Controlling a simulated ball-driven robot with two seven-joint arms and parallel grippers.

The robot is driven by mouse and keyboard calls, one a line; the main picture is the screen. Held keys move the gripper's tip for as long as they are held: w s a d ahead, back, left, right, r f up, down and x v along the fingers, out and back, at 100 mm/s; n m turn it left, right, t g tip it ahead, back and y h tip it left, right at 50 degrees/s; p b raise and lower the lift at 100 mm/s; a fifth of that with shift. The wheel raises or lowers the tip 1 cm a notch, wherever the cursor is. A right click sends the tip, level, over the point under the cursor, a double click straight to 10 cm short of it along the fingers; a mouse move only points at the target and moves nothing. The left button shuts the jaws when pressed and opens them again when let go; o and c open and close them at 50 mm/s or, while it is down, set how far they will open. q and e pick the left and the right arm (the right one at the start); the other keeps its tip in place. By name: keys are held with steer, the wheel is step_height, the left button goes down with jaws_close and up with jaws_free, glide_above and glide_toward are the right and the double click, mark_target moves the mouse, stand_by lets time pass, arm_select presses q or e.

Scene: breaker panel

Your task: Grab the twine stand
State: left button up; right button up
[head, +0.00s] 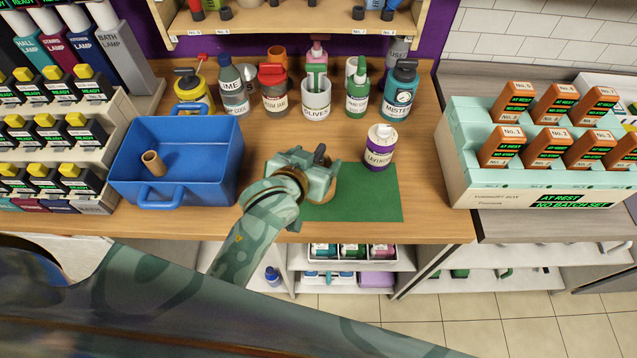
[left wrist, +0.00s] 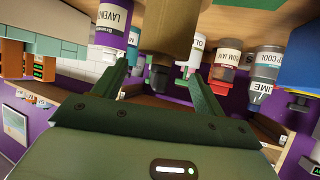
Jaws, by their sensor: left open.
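A tan, round-bodied thing with a dark knob, which I take to be the twine stand (left wrist: 168,32), is between the two fingers of my left gripper (left wrist: 160,88) in the left wrist view. The fingers are open, with a gap visible on each side. In the head view my left gripper (head: 312,165) is over the counter at the left edge of a green mat (head: 368,200) and hides most of the stand. Only its dark knob (head: 320,150) and a bit of brown show there. My right gripper is not in view.
A white and purple bottle (head: 379,148) stands just right of the gripper, at the mat's back edge. Several labelled bottles, including olives (head: 316,100), stand behind. A blue bin (head: 190,140) holding a brown tube (head: 153,163) is at left. A teal box (head: 455,150) is at right.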

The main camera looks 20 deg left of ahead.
arm_select(q)
steer(key=x, duration=0.4)
steer(key=shift+d+b, duration=0.1)
steer(key=shift+b, duration=0.25)
steer(key=shift+r, duration=0.1)
steer(key=shift+c, duration=0.5)
jaws_close()
